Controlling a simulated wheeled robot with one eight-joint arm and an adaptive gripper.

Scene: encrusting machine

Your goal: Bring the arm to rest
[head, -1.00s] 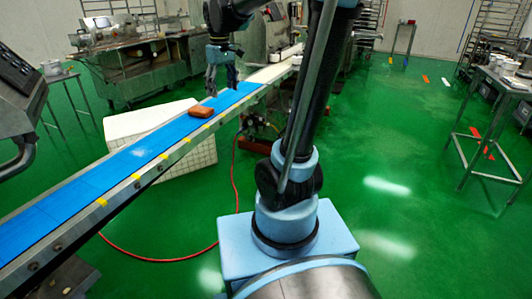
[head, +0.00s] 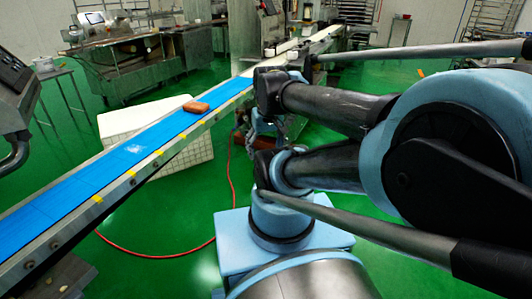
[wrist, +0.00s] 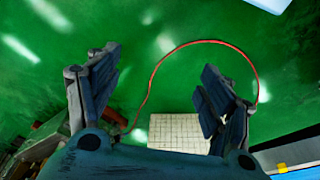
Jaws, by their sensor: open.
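My arm is folded back beside its base in the head view, with the elbow large at the right. My gripper (wrist: 158,75) shows in the wrist view with its two dark fingers spread wide apart and nothing between them. It points down over the green floor. In the head view the gripper is small and dark below the wrist, partly lost among the arm links. A reddish-brown block (head: 197,107) lies on the blue conveyor belt (head: 128,152), apart from my gripper.
The conveyor runs diagonally on the left. A white crate (head: 118,122) stands behind it and also shows in the wrist view (wrist: 178,132). A red hose (head: 160,259) loops over the floor. A steel bench machine (head: 130,55) stands at the back left.

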